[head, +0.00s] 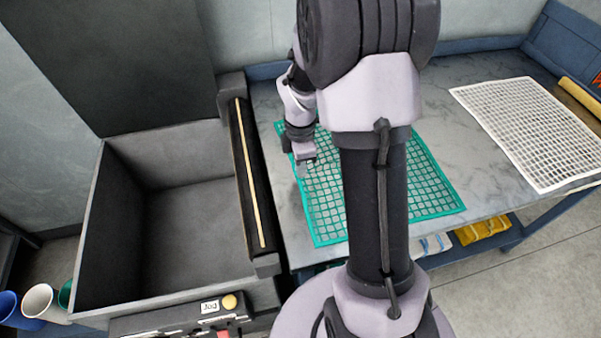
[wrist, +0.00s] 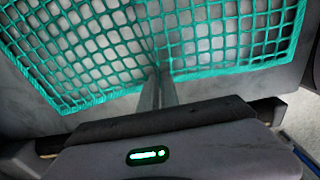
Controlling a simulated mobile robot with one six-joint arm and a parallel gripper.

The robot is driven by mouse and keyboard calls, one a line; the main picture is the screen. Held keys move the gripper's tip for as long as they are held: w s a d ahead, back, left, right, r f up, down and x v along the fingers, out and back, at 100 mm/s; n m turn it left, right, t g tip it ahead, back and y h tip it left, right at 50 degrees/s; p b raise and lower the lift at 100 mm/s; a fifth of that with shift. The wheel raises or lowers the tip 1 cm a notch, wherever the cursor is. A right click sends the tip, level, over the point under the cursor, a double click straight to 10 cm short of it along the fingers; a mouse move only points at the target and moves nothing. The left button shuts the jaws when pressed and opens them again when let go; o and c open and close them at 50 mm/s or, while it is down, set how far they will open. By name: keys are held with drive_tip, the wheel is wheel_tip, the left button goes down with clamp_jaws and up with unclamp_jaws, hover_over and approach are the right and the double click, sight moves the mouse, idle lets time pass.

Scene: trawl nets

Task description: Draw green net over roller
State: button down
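The green net (head: 435,185) lies on the grey table, partly hidden behind my arm. It fills the upper part of the wrist view (wrist: 85,50). My gripper (head: 303,172) is at the net's left edge, on the side facing the roller. In the wrist view, its fingers (wrist: 156,82) are close together on the net's edge, and the mesh gathers in a crease towards them. The dark roller (head: 256,190), with a pale lengthwise stripe, lies left of the net along the table's left edge. The net is apart from the roller.
A deep grey bin (head: 90,235) stands left of the roller, its visible floor empty. A white net (head: 535,135) lies at the table's right, beside a yellow roll (head: 580,95). Cups (head: 38,302) stand at lower left. A labelled panel (head: 205,318) fronts the bin.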

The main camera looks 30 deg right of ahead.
drive_tip(key=shift+r+p, duration=3.1)
drive_tip(key=shift+p, duration=0.05)
drive_tip(key=shift+a+f, duration=0.2)
drive_tip(key=shift+f, duration=0.05)
drive_tip(key=w+a+p, duration=0.1)
drive_tip(key=w+a, duration=0.3)
drive_tip(key=a, duration=0.8)
drive_tip(key=w+a+p, duration=0.1)
drive_tip(key=w+a, duration=0.2)
drive_tip(key=a, duration=0.8)
wheel_tip(320, 180, down, 9)
drive_tip(key=b, duration=0.5)
drive_tip(key=shift+w+b, duration=0.25)
drive_tip(key=shift+b, duration=0.1)
drive_tip(key=c, duration=0.9)
unclamp_jaws()
drive_tip(key=shift+a+r, duration=0.1)
drive_tip(key=shift+c, duration=0.2)
